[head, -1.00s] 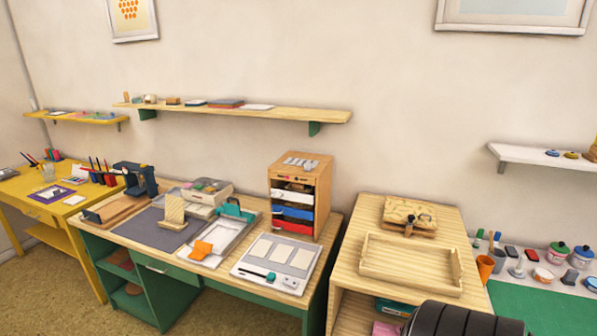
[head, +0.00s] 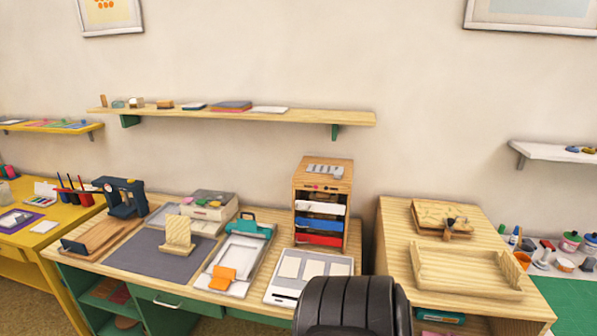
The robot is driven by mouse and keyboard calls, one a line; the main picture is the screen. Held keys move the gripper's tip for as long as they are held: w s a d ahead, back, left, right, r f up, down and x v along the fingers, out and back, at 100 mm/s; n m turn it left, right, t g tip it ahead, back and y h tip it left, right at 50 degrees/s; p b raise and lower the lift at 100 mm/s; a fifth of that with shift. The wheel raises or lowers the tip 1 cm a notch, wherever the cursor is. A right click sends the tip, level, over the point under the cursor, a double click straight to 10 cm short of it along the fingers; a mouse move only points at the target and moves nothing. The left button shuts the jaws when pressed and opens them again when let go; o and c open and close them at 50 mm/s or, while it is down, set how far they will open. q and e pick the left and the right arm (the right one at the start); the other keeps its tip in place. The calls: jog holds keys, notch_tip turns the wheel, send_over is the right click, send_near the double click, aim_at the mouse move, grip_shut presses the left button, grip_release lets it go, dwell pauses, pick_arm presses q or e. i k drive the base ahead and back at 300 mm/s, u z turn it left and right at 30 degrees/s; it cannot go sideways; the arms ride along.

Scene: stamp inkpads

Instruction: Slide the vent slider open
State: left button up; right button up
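A light wooden cabinet (head: 323,203) stands at the back right of the middle desk, with white, blue and red drawers in its front. A grey slotted plate (head: 325,171), which looks like the vent slider, lies on its top. At this size I cannot tell how far it is open. Small dark and red details show on the cabinet's upper front. Neither gripper is in view. A dark ribbed part of my own body rises at the bottom centre, well in front of the cabinet.
A white panel (head: 310,272) with pale pads lies before the cabinet, partly hidden by my dark part. A tray with a teal clip (head: 250,226) is to its left. A wooden side table (head: 392,240) with an open wooden tray (head: 465,285) stands right. A shelf (head: 290,115) hangs above.

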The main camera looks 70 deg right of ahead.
aim_at(337, 172)
jog(key=z, duration=0.15)
jog(key=i, duration=0.8)
jog(key=z, duration=1.3)
jog(key=i, duration=0.7)
jog(key=z, duration=0.75)
